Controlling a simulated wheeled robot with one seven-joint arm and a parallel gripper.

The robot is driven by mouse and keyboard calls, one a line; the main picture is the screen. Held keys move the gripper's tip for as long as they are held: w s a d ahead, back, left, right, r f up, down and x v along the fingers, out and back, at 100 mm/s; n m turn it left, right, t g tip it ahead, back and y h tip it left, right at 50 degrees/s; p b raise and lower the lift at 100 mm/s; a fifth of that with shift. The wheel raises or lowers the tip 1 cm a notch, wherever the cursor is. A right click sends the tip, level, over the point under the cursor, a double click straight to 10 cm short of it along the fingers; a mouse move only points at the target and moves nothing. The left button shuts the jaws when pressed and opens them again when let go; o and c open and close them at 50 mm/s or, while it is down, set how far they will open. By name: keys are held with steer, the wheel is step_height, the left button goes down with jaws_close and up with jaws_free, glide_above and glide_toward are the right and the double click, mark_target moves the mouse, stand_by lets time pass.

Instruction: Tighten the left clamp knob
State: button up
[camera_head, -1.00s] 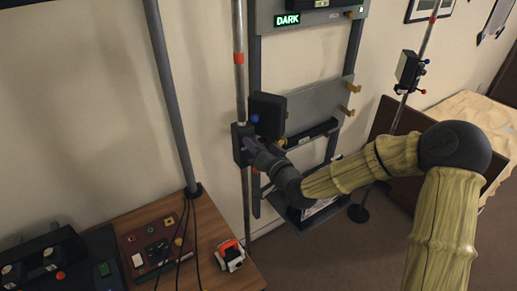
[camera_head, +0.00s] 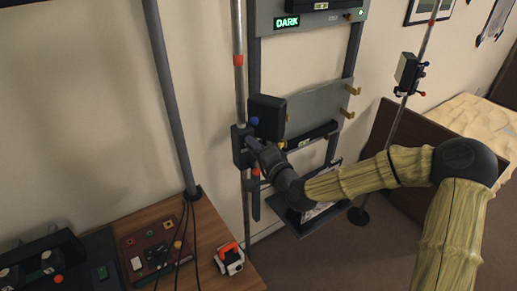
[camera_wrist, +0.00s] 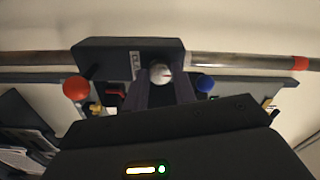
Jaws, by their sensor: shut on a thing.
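The left clamp (camera_head: 239,146) is a dark block on the left vertical pole. In the wrist view, its body (camera_wrist: 105,58) carries a partly hidden white label. The clamp knob (camera_wrist: 160,72) is a small pale, rounded piece with a dark mark, on the clamp's face. My gripper (camera_wrist: 161,88) is shut on it, one dark finger on each side. In the head view my gripper (camera_head: 252,145) is at the clamp's right side and hides the knob. A blue ball (camera_head: 255,121) shows above the gripper and a red ball (camera_wrist: 76,88) in the wrist view.
A black box (camera_head: 267,117) is close above my gripper. A second pole with a clamp (camera_head: 407,72) stands at right. A wooden desk (camera_head: 212,225) is lower left.

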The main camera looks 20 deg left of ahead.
steer(key=shift+f, duration=0.15)
steer(key=o, duration=1)
steer(key=shift+w+a, duration=0.1)
steer(key=b+v, duration=1.1)
steer(key=v, duration=0.6)
steer(key=shift+s, duration=0.25)
